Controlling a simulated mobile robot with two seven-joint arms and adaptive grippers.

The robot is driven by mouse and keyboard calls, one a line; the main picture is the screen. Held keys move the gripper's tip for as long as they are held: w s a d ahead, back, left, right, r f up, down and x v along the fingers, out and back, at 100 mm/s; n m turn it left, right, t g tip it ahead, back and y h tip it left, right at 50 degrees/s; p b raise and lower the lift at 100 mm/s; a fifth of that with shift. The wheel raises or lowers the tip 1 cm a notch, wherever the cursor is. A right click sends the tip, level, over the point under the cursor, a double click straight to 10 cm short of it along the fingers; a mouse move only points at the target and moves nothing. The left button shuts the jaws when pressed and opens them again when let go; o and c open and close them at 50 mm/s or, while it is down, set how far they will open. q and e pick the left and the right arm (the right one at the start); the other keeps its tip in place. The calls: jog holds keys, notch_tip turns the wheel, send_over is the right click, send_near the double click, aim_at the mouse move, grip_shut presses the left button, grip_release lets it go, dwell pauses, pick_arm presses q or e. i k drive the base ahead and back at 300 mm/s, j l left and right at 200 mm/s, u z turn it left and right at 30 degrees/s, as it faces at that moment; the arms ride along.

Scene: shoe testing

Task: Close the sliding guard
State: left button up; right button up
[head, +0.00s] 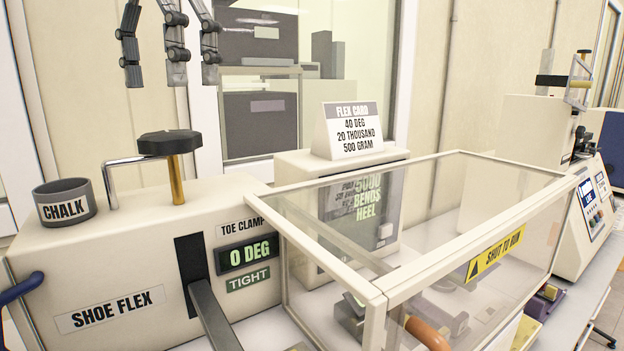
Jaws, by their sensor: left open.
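The sliding guard (440,262) is a clear-panelled box with a cream frame, right of the cream SHOE FLEX machine (120,270). It bears a yellow "SHUT TO RUN" label (495,253). Its near left corner post stands beside the machine's front, and a grey bar (212,315) at the machine's slot lies outside it, to its left. Grey metal parts and an orange-brown rounded piece (428,335) show at the guard's lower edge. My left gripper (171,76) hangs at the top left, fingers spread and empty, above the black knob and well away from the guard. My right gripper is not visible.
A black clamp knob (170,143) and a chalk cup (65,201) stand on the machine. Its display reads 0 DEG, with TIGHT below. A flex card (350,131) stands on a box behind the guard. Another cream machine (590,210) is at right. A window is behind.

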aim_at(384, 294)
jog(key=k+l, duration=0.45)
jog(key=k, duration=0.2)
jog(key=k+l, duration=0.45)
jog(key=k, duration=0.2)
